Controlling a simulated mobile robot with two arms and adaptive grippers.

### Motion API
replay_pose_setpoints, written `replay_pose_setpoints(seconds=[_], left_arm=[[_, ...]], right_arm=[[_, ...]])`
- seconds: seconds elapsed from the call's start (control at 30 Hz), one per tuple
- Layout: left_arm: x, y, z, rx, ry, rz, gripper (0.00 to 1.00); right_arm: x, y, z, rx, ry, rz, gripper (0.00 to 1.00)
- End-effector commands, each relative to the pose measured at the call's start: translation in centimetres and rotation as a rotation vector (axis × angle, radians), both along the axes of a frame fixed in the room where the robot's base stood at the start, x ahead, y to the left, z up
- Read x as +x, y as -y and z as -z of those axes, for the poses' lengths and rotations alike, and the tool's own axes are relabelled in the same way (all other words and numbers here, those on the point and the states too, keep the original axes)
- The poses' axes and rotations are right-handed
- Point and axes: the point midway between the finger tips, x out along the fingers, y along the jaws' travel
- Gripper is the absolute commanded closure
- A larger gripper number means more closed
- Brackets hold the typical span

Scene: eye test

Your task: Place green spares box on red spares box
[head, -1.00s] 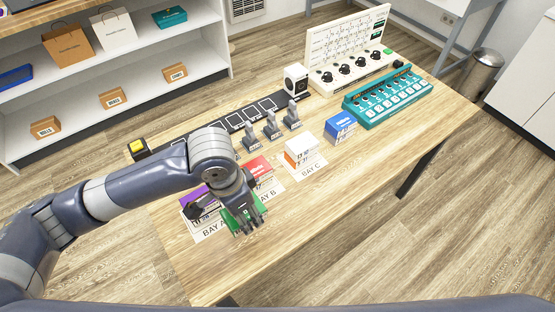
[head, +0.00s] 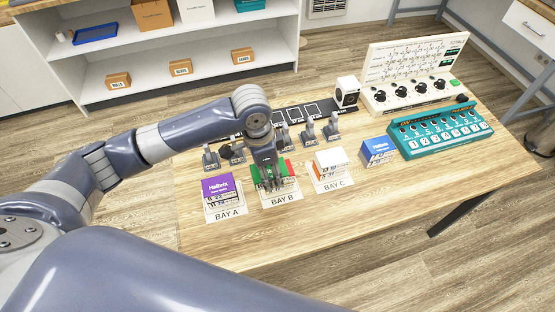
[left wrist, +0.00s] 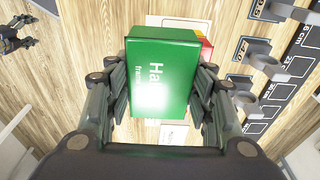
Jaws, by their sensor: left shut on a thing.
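The green spares box (left wrist: 160,85) is between the fingers of my left gripper (head: 271,184), which is shut on it. In the left wrist view it fills the middle, its lettered face towards the camera. In the head view the gripper holds it over Bay B, pointing down. The red spares box (left wrist: 207,45) is mostly hidden beneath and behind the green box; only an edge shows in the wrist view. I cannot tell whether the two boxes touch. My right gripper is not in view.
A purple box (head: 218,187) stands at Bay A on the left, a white and orange box (head: 331,165) at Bay C on the right. Farther right are a blue box (head: 377,151) and a teal panel (head: 440,135). Grey clamp-like pieces (head: 308,133) stand behind. The table's front is clear.

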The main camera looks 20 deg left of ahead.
Motion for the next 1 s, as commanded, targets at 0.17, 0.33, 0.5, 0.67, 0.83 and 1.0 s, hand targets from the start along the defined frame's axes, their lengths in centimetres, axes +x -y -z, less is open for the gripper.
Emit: replay_pose_setpoints(seconds=[0.17, 0.33, 0.5, 0.67, 0.83, 1.0], left_arm=[[3.2, 0.3, 0.1, -0.001, 0.000, -0.002, 0.81], [4.7, 0.3, 0.4, 0.001, -0.001, 0.000, 0.81], [5.7, 0.4, 0.5, 0.001, -0.001, -0.001, 0.81], [5.4, 0.3, 3.1, 0.001, -0.003, 0.000, 0.81], [5.5, 0.3, 4.0, 0.001, 0.001, 0.001, 0.81], [5.5, 0.3, 4.0, 0.001, 0.001, 0.001, 0.81]], right_arm=[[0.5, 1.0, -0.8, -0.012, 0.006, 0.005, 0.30], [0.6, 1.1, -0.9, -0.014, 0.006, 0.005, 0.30], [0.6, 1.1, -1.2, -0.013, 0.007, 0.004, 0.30], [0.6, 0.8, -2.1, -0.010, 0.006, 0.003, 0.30], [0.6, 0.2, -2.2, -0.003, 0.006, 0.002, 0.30], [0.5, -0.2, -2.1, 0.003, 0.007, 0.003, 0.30]])
